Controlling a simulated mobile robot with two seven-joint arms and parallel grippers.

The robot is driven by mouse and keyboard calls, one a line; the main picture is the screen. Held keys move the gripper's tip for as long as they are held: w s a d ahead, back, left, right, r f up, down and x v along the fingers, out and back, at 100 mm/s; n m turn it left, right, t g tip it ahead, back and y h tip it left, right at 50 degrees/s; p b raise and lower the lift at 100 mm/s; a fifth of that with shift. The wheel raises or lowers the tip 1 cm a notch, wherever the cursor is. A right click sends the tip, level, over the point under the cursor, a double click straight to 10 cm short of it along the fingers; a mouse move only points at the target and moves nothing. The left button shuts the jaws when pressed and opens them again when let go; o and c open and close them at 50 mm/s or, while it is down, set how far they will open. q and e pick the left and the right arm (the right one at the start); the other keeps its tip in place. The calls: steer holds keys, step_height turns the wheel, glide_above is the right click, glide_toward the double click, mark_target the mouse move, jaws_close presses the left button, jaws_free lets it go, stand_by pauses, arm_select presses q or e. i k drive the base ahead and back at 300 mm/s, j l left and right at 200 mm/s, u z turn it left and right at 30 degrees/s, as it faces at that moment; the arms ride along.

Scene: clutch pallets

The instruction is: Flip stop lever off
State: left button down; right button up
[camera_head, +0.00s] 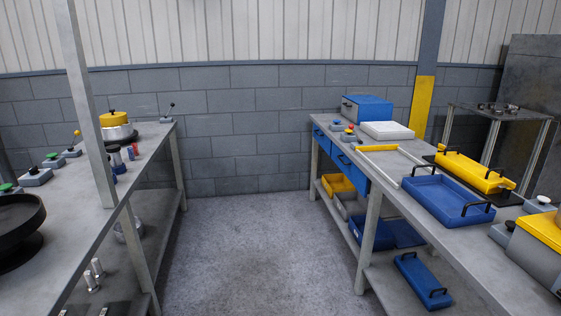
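Two small levers on grey bases stand on the left workbench (150,146). One lever with a dark knob (171,106) is at the bench's far right corner and its stick leans to the right. The other lever has a yellow knob (76,133) and stands nearer, left of the grey post; its stick leans up and right. No label shows which one is the stop lever. Neither of my grippers is in view, and nothing touches the levers.
A grey post (85,100) rises at the left bench. Green-button boxes (53,157) and a black round dish (18,228) sit there. The right workbench (393,187) holds a blue tray (447,198) and a yellow tray (475,172). The floor (255,250) between the benches is clear.

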mark_target(352, 126)
steer(key=i, duration=1.2)
steer(key=i+j+z, duration=0.15)
steer(key=i+z, duration=0.25)
steer(key=i, duration=0.15)
steer(key=i+j+z, duration=0.35)
steer(key=i, duration=0.2)
steer(key=i+j+z, duration=0.75)
steer(key=i+j, duration=0.15)
